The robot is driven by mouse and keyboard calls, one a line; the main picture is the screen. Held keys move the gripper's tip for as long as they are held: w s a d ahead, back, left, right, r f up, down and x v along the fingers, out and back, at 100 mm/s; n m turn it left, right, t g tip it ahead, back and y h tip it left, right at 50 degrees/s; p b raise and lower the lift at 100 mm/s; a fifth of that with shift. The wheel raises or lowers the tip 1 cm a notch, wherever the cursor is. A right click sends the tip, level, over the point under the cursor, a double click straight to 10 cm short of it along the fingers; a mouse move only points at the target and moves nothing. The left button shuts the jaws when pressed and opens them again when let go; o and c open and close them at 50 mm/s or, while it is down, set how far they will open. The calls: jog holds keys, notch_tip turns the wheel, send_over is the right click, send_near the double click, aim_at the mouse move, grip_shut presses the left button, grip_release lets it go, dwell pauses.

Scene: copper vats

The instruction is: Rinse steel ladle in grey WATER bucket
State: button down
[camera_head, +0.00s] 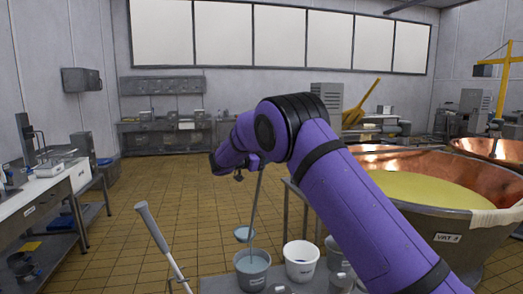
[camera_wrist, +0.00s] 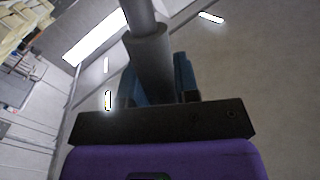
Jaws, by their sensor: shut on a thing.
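My gripper (camera_wrist: 156,80) is shut on the grey handle of the steel ladle (camera_wrist: 148,50); its blue fingers show on both sides in the wrist view. In the head view the thin ladle handle (camera_head: 257,203) hangs steeply down from my gripper (camera_head: 256,165). The handle's lower end meets the grey bucket (camera_head: 252,277), which has pale blue water in it. A pale blue round shape (camera_head: 242,233) shows just behind the bucket's rim; I cannot tell whether it is part of the ladle. I cannot see how deep the ladle's end is.
A white bucket (camera_head: 301,272) stands right beside the grey one on a low metal stand (camera_head: 215,285). A white-handled tool (camera_head: 155,232) leans at left. A large copper vat (camera_head: 462,222) of yellow liquid is at right.

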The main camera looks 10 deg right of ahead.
jog(key=s+d+f+m, duration=0.3)
jog(key=s+d+f, duration=0.1)
jog(key=s+f, duration=0.7)
jog(key=s+d+f+m, duration=0.4)
jog(key=s+f, duration=0.4)
jog(key=f, duration=0.4)
jog(key=s+d+f+m, duration=0.3)
jog(key=s+d+f, duration=0.1)
jog(key=s+f, duration=0.7)
notch_tip(320, 180, down, 31)
jog(key=w+a+m, duration=0.1)
jog(key=w+m, duration=0.1)
jog(key=m, duration=0.6)
dwell(1.1)
